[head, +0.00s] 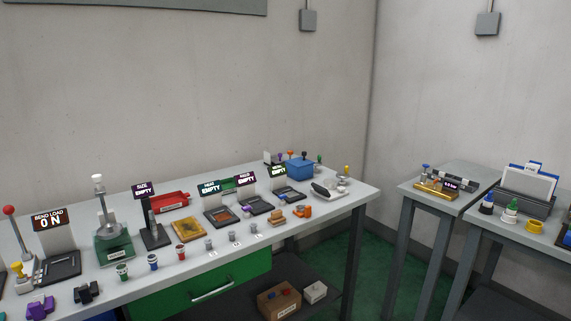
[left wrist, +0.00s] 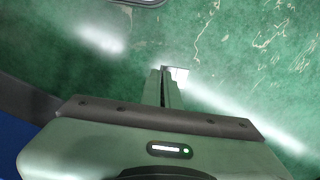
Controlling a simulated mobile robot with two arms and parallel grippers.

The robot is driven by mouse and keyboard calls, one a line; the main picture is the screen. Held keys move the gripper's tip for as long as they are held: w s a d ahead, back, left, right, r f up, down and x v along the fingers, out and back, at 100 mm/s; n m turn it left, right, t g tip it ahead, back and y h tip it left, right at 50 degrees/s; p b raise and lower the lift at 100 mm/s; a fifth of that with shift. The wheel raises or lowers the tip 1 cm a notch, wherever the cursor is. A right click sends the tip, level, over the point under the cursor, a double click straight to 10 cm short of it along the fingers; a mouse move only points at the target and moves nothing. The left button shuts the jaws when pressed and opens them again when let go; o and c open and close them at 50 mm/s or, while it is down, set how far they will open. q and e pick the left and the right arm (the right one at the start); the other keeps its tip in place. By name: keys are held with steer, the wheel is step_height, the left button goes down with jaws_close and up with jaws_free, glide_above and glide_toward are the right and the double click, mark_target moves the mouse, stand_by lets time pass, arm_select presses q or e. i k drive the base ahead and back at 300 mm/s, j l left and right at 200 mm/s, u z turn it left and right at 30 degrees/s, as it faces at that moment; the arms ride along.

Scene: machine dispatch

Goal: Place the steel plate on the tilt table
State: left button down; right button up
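In the left wrist view my left gripper (left wrist: 166,86) has its two fingers close together, pointing over the green floor. I cannot pick out the steel plate for certain. No station is clearly readable as the tilt table. The workbench (head: 330,204) carries several stations with signs, including a bend load station (head: 60,266) reading 0 N and a size station (head: 154,234) reading EMPTY. Neither gripper shows in the head view.
A red tray (head: 172,201), a yellow-brown plate (head: 187,231) and a blue bin (head: 300,168) stand on the bench. Small coloured pots and knobbed parts line its front. Two side tables stand at right, one with a brass-coloured device (head: 436,190). Green floor (head: 390,270) lies between.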

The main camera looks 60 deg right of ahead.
mark_target(276, 159)
steer(key=k+z, duration=0.1)
steer(key=z, duration=0.3)
steer(key=k+z, duration=0.1)
steer(key=z, duration=0.3)
steer(key=k+l+z, duration=0.1)
steer(key=z, duration=0.3)
steer(key=i+l+z, duration=0.4)
steer(key=i+l, duration=0.15)
steer(key=l, duration=0.2)
steer(key=i+l+z, duration=0.4)
steer(key=i+l, duration=0.15)
steer(key=i, duration=0.15)
steer(key=i+l, duration=0.35)
steer(key=i, duration=0.15)
steer(key=i+l, duration=0.35)
steer(key=i, duration=0.15)
steer(key=i+l, duration=0.35)
steer(key=i, duration=0.15)
